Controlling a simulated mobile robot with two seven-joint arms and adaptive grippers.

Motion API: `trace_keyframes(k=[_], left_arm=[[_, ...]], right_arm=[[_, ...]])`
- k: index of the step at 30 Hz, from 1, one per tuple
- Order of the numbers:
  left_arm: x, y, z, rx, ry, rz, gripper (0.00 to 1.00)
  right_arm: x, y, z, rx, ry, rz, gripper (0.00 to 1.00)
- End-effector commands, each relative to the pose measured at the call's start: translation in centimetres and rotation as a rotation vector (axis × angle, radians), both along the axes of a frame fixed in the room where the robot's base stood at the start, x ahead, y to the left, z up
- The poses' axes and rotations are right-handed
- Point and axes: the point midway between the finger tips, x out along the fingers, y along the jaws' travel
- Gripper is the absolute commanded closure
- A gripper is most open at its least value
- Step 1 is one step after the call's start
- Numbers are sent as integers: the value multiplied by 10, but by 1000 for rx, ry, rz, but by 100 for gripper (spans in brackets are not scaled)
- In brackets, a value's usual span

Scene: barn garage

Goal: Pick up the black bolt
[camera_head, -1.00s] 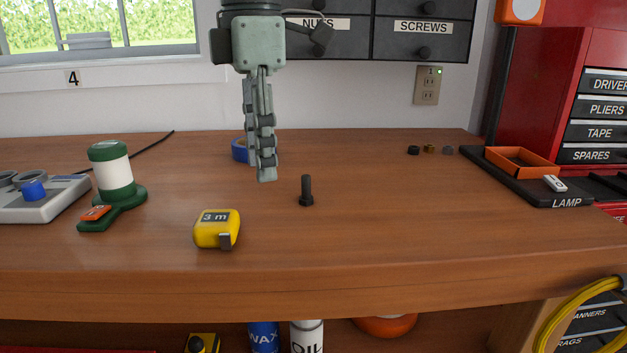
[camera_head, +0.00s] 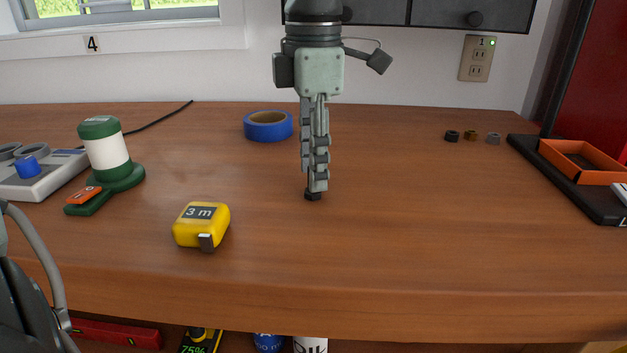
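The black bolt (camera_head: 313,197) is near the middle of the workbench top. Only its dark head shows, at the wood just below the fingertips; its shaft is hidden by the fingers. My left gripper (camera_head: 317,186) points straight down over the bolt. Its fingers are seen nearly edge-on, one overlapping the other, so I cannot tell whether they are apart or closed around the shaft. My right gripper is not in view.
A blue tape roll (camera_head: 268,126) lies behind and left of the gripper. A yellow tape measure (camera_head: 201,225) sits front left, a green-and-white lamp-like item (camera_head: 108,157) further left. Small nuts (camera_head: 470,135) and an orange tray (camera_head: 580,160) are right. The bench front right is clear.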

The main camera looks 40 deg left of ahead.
Motion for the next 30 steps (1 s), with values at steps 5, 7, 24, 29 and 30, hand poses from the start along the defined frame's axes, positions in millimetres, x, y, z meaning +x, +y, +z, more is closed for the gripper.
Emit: trace_keyframes(k=[5, 7, 24, 29, 30], left_arm=[[0, 0, -10, -1, 1, 1, 63], [0, 0, -10, 0, 0, 1, 63], [0, 0, -9, -1, -1, 1, 100], [0, 0, -9, -1, -1, 1, 100], [0, 0, -9, 0, -1, 1, 100]], right_arm=[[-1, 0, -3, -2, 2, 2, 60], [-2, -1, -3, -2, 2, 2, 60], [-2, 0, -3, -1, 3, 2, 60], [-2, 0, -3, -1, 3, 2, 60], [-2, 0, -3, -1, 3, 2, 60]])
